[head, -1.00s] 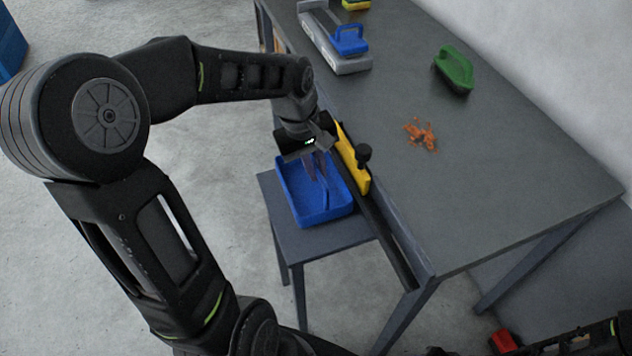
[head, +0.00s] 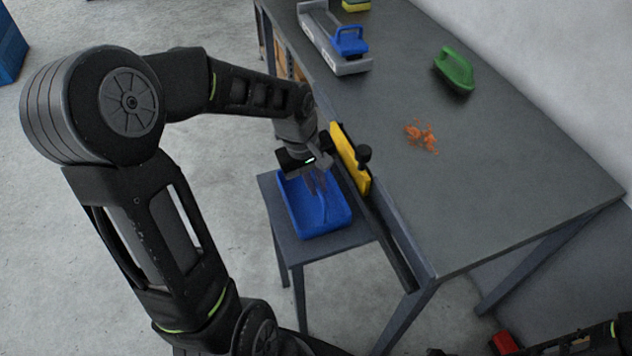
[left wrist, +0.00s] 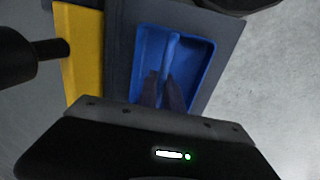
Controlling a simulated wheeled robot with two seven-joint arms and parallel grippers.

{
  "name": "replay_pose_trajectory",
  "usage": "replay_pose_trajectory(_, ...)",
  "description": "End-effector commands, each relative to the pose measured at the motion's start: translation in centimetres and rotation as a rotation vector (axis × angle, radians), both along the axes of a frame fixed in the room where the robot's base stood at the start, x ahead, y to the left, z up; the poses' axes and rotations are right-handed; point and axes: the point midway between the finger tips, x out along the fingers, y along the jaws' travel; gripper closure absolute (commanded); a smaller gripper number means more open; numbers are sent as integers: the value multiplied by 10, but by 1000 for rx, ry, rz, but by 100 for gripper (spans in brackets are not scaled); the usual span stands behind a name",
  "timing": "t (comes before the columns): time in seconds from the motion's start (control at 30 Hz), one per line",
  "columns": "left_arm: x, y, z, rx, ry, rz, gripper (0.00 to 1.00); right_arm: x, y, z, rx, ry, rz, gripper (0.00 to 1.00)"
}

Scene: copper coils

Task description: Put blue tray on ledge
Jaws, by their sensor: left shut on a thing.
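The blue tray (head: 335,223) is over the top of the low grey ledge (head: 348,238), a small stand beside the workbench. It looks level; I cannot tell whether it touches the ledge or is just above it. My left gripper (head: 318,188) reaches down into the tray and is shut on its raised middle bar. The left wrist view shows the fingertips (left wrist: 162,85) at the bar of the tray (left wrist: 199,62), with the grey ledge (left wrist: 121,50) around it. My right gripper is not in view.
The grey workbench (head: 500,160) stands close on the right. A yellow plate (head: 349,160) with a black knob is at its edge. On it are orange crumbs (head: 422,136), a green brush (head: 455,70) and a grey holder (head: 330,45) with a blue handle. Floor is open left.

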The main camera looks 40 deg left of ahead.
Motion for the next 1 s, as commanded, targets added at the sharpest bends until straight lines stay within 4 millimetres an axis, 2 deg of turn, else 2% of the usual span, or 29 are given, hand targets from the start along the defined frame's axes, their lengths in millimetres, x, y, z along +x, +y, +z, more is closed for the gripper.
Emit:
replay_pose_trajectory(0.1, 0, 0, -4, 0, -1, 0, 100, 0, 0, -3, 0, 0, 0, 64)
replay_pose_trajectory(0.13, 0, 0, -4, 0, 0, 0, 89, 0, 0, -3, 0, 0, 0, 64)
replay_pose_trajectory(0.4, 0, 0, -2, 0, 0, 0, 68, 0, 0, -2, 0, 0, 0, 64)
replay_pose_trajectory(0.77, 0, 0, 3, 0, -1, 0, 68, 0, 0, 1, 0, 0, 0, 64)
replay_pose_trajectory(0.87, -1, 2, 14, 3, -4, 2, 68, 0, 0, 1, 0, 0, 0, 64)
replay_pose_trajectory(1.0, -4, 5, 37, 2, -5, 1, 68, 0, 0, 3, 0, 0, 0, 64)
